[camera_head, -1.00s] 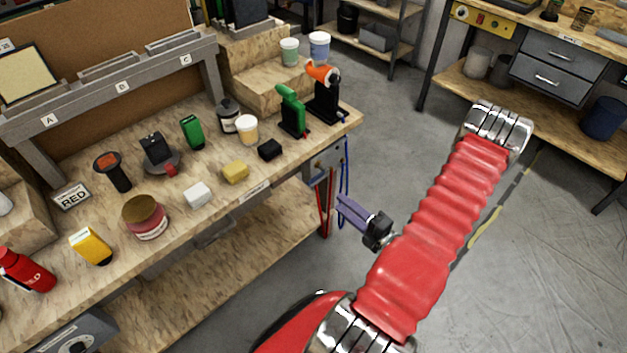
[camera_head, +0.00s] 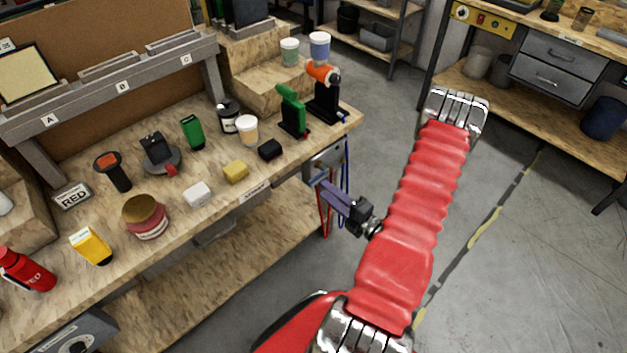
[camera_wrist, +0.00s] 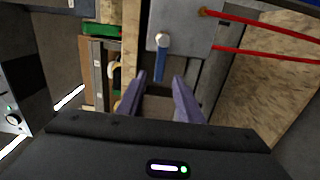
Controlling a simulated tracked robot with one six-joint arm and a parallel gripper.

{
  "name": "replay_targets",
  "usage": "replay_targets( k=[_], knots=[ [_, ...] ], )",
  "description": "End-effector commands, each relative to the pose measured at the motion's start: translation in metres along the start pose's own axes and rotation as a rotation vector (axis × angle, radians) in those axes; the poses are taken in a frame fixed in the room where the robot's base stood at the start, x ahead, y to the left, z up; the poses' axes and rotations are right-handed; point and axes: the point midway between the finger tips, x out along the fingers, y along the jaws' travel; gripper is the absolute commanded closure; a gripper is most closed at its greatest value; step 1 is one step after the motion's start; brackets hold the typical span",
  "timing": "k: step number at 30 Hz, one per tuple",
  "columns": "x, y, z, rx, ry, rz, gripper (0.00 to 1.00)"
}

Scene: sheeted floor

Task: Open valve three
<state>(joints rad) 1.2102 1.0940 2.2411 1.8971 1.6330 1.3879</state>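A valve lever (camera_wrist: 160,58), blue with a bright metal upper end, hangs down on a grey panel (camera_wrist: 190,42) in the wrist view. No number on it can be read. My gripper (camera_wrist: 160,75) is open, with its two purple fingers pointing toward the panel. The lever's lower end shows between the fingertips in the picture; I cannot tell whether they touch it. In the head view my gripper (camera_head: 323,190) is at the right end of the workbench, below its top, beside a grey box (camera_head: 326,160). The lever cannot be made out there.
Red lines (camera_wrist: 260,48) run right from the panel. Red and blue hoses hang near my gripper. The workbench (camera_head: 225,195) carries a yellow block (camera_head: 236,172), a black block (camera_head: 270,149) and several tools and jars. Clear floor (camera_head: 530,270) lies right of my arm.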

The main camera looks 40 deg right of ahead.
Motion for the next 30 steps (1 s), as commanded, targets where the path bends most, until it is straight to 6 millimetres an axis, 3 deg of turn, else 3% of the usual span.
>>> replay_targets(
  k=[16, 30],
  knots=[
    [0.062, 0.000, -0.001, -0.001, 0.002, 0.000, 0.67],
    [0.072, 0.000, 0.000, -0.001, 0.000, 0.000, 0.68]
  ],
)
